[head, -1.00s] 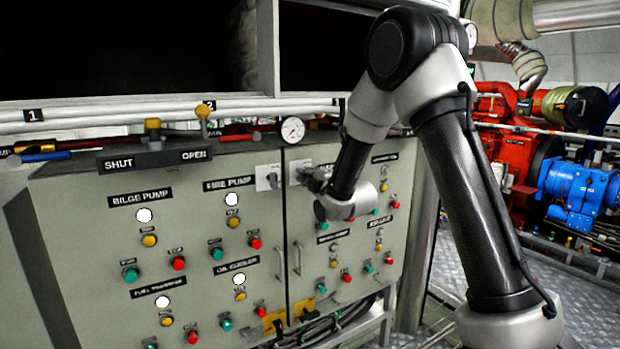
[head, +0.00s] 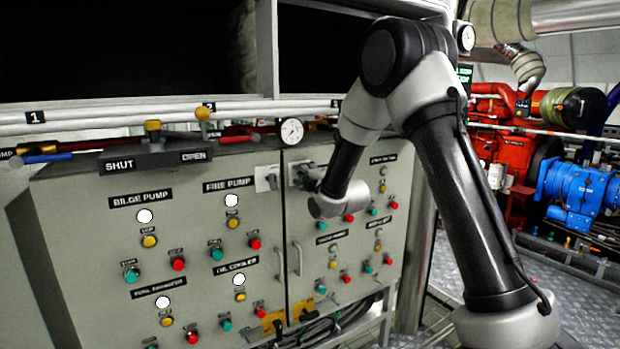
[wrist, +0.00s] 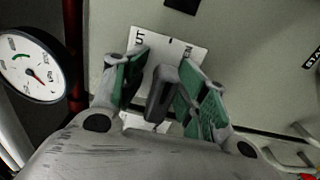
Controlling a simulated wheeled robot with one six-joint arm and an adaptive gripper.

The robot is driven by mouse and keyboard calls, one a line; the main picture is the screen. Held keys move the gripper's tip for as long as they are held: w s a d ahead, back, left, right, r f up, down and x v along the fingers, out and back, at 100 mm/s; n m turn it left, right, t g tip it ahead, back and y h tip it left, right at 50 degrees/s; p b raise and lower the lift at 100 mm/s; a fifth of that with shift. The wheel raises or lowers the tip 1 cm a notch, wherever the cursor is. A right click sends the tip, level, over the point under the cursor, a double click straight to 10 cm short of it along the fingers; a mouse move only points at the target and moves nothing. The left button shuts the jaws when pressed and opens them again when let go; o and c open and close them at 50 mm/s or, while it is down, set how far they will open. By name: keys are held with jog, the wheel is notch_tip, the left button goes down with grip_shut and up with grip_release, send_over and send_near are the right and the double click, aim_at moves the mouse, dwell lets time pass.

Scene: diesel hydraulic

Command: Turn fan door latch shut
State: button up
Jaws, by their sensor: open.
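A dark grey latch handle (wrist: 162,95) stands out from a white plate (wrist: 165,45) in the wrist view. The plate's lettering is partly hidden; "UT" shows at its left end. My gripper (wrist: 163,68) is open, with one green-padded finger on each side of the handle. A gap shows on the handle's left; the right finger is very close to it, and I cannot tell if they touch. In the head view, my gripper (head: 308,178) is small at the upper part of the right cabinet door, mostly hiding the latch there.
A second white latch plate (head: 267,178) is just left on the neighbouring door. A round gauge (head: 291,131) sits above the cabinet, and it is close on the left in the wrist view (wrist: 33,68). Buttons and door handles (head: 298,258) stand out below.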

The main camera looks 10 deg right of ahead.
jog(key=o, duration=0.6)
jog(key=shift+x, duration=0.9)
jog(key=shift+r, duration=0.1)
jog(key=shift+c, duration=0.2)
jog(key=shift+s+d, duration=0.25)
jog(key=shift+s, duration=0.35)
jog(key=c, duration=0.6)
jog(key=shift+o, duration=0.2)
jog(key=shift+v, duration=1.15)
grip_shut()
jog(key=shift+o, duration=1)
grip_release()
